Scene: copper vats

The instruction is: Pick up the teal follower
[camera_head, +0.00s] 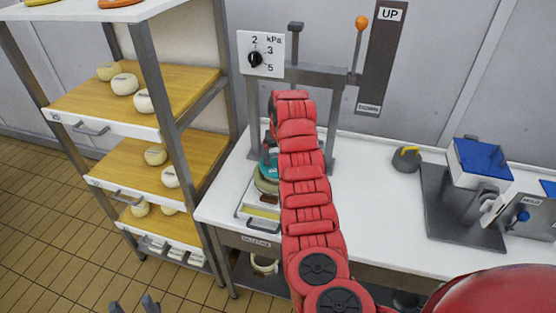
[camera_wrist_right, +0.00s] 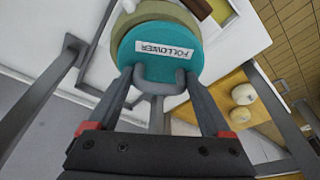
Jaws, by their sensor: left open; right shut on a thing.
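The teal follower (camera_head: 266,166) is a round disc with a grey loop handle and a white "FOLLOWER" label. In the head view my right arm partly hides it, under the press frame at the left of the white counter. In the right wrist view the follower (camera_wrist_right: 160,34) shows clearly. My right gripper (camera_wrist_right: 158,78) is shut on its handle. The follower is directly over an olive-cream round piece (camera_head: 265,185); I cannot tell whether they touch. My left gripper (camera_head: 134,306) is open and empty at the bottom left, over the floor.
The grey press frame (camera_head: 252,108) with a kPa dial (camera_head: 260,54) surrounds the follower. A shelf rack (camera_head: 163,75) with pale cheeses stands close on the left. A grey-yellow weight (camera_head: 406,159) and a blue-topped device (camera_head: 480,165) stand right on the counter.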

